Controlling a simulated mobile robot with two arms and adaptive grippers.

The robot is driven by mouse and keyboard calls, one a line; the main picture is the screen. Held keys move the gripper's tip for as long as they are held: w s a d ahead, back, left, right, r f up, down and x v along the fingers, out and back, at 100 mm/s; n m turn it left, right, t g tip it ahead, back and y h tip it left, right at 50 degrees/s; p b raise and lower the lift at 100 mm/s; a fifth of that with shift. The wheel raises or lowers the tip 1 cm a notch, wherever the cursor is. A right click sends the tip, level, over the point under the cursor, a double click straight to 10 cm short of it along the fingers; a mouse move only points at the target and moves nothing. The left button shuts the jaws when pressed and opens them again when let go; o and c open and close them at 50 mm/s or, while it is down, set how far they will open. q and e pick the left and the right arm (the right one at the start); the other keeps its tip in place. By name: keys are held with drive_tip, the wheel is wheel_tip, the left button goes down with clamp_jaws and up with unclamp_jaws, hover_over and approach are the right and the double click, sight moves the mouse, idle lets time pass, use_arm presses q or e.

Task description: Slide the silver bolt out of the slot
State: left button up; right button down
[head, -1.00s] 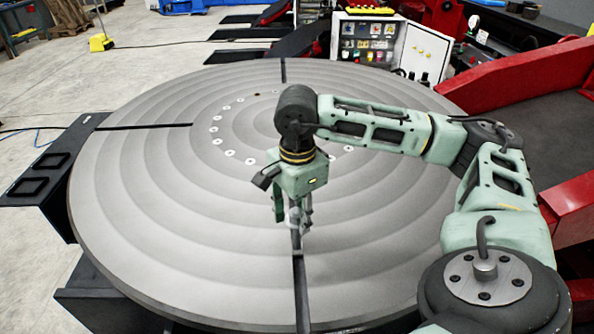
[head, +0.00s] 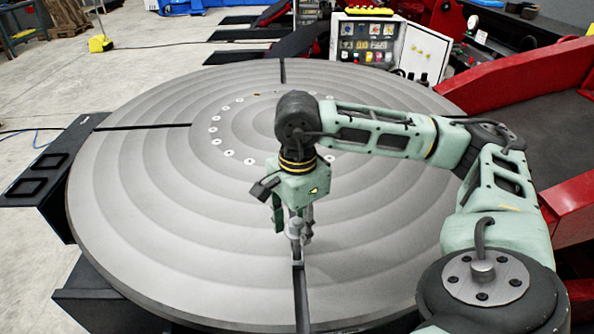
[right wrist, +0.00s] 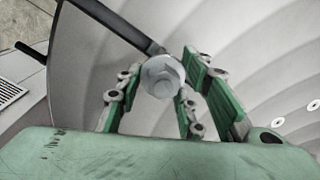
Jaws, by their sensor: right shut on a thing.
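The silver bolt (head: 296,229) stands upright in the dark radial slot (head: 301,297) on the near side of the round grey table (head: 170,230). My right gripper (head: 293,222) points down over the slot and is shut on the bolt. In the right wrist view the bolt's round, flanged head (right wrist: 161,76) sits between the green fingers (right wrist: 165,95). The slot runs from the bolt to the upper left there (right wrist: 110,22). The bolt's lower end in the slot is partly hidden. My left gripper is not in view.
The slot runs clear from the bolt to the table's near rim. Other dark slots (head: 143,127) cross the far and left parts. A ring of pale bolt holes (head: 229,153) surrounds the centre. A control box (head: 385,45) and red machinery (head: 510,95) stand behind and right.

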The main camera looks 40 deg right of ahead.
drive_tip(key=shift+s+a+b, duration=0.35)
drive_tip(key=shift+s+a, duration=1.35)
drive_tip(key=shift+s, duration=0.3)
drive_tip(key=shift+b, duration=0.3)
drive_tip(key=shift+a, duration=0.1)
drive_tip(key=s+a+b, duration=0.5)
drive_tip(key=s+b, duration=0.1)
drive_tip(key=b, duration=0.4)
drive_tip(key=shift+b, duration=0.3)
idle(1.9)
idle(0.4)
